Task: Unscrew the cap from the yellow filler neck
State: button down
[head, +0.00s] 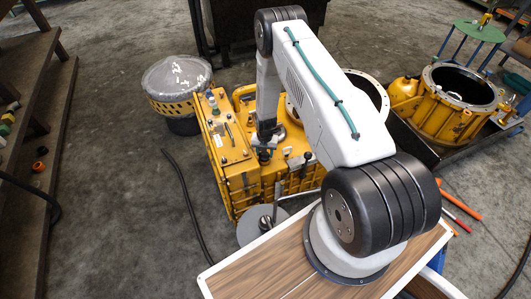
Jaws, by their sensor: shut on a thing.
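My gripper (267,143) reaches down over the top of the yellow transmission housing (232,150) in the middle of the view. Its jaws are shut on a small piece at the housing top, which I take to be the cap. The piece is almost wholly hidden by the jaws, and I cannot tell whether it is still seated. The filler neck cannot be made out clearly behind the gripper and my arm. Several small knobs and fittings stand on the housing top to the left of my gripper.
A covered yellow-banded drum (172,104) stands left of the housing. An open yellow ring casing (458,100) sits in a dark tray at right. A black cable (187,200) lies on the floor at left. A wood-topped surface (255,275) fills the near edge.

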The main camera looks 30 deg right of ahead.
aim_at(263, 156)
jog(key=n, duration=0.3)
jog(key=s+a+n, duration=0.1)
jog(key=shift+f+n, duration=0.3)
jog(key=shift+n, duration=0.1)
jog(key=c, duration=1.2)
grip_release()
jog(key=o, duration=0.4)
jog(key=shift+s+r, duration=0.15)
jog(key=shift+c, duration=0.2)
jog(key=o, duration=0.5)
jog(key=shift+r, duration=0.7)
jog(key=shift+w+a+r, duration=0.1)
jog(key=shift+w+r, duration=0.05)
jog(key=shift+r, duration=0.25)
jog(key=shift+w+a+r, duration=0.1)
jog(key=shift+w+r, duration=0.05)
jog(key=shift+r, duration=0.25)
jog(key=c, duration=0.4)
jog(key=o, duration=0.3)
jog(key=shift+w+d+r, duration=0.1)
jog(key=shift+d+r, duration=0.05)
jog(key=shift+r, duration=0.35)
jog(key=shift+d+r, duration=0.15)
jog(key=shift+r, duration=0.3)
